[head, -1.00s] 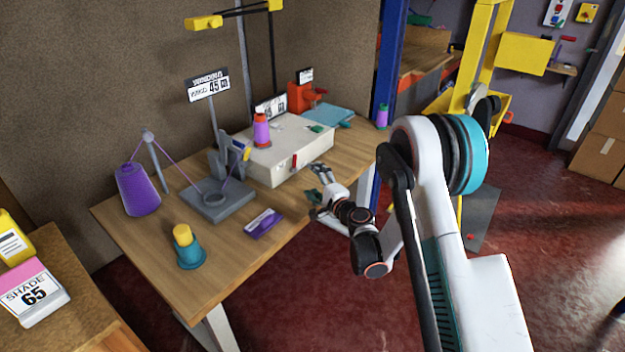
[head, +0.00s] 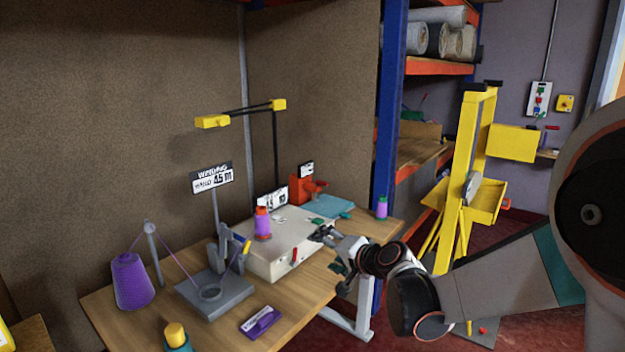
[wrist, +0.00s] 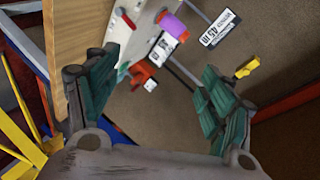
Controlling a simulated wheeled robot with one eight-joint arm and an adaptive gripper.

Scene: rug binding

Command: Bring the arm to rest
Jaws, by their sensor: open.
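My gripper (head: 333,250) is above the right front part of the wooden workbench (head: 245,325), near the right end of the white machine box (head: 276,262). In the wrist view my gripper (wrist: 160,100) shows its green-padded fingers spread wide apart with nothing between them. The box, a purple spool (wrist: 174,27) and a red-orange device (wrist: 143,76) show beyond the fingers. My arm comes in from the right side of the head view.
A purple cone of yarn (head: 131,281), a grey winder base (head: 214,294), a purple label block (head: 261,322) and a yellow-topped teal holder (head: 176,337) stand on the bench. A blue rack post (head: 389,120) and yellow stand (head: 466,170) are behind to the right.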

